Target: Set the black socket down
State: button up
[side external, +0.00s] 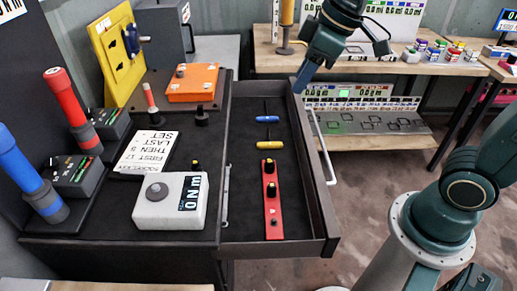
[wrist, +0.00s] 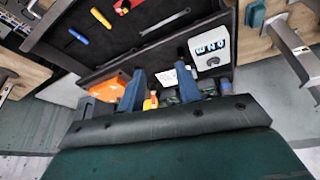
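My gripper (wrist: 160,82) is open, its two blue fingers apart with no held thing visible between them. In the side view my gripper (side external: 306,74) hangs above the far end of the open drawer. A red rail (side external: 273,210) in the drawer carries black sockets (side external: 271,190); the rail also shows at the top of the wrist view (wrist: 133,4). Which one the task means, I cannot tell.
The drawer (side external: 245,205) also holds a blue screwdriver (side external: 267,119) and a yellow one (side external: 270,145). On the bench are a white torque box (side external: 171,203), a printed card (side external: 142,152), an orange box (side external: 192,83), and red (side external: 70,105) and blue (side external: 28,172) upright tools.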

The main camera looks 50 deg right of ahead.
jog(key=s+d+m, duration=0.2)
jog(key=s+m, duration=0.1)
jog(key=s, duration=0.4)
jog(key=s+d+m+t+h, duration=0.1)
jog(key=s+d+m, duration=0.1)
jog(key=s, duration=0.5)
jog(key=shift+s+d+f+m+h, duration=0.2)
jog(key=shift+d+f+m+h, duration=0.15)
jog(key=shift+d, duration=0.25)
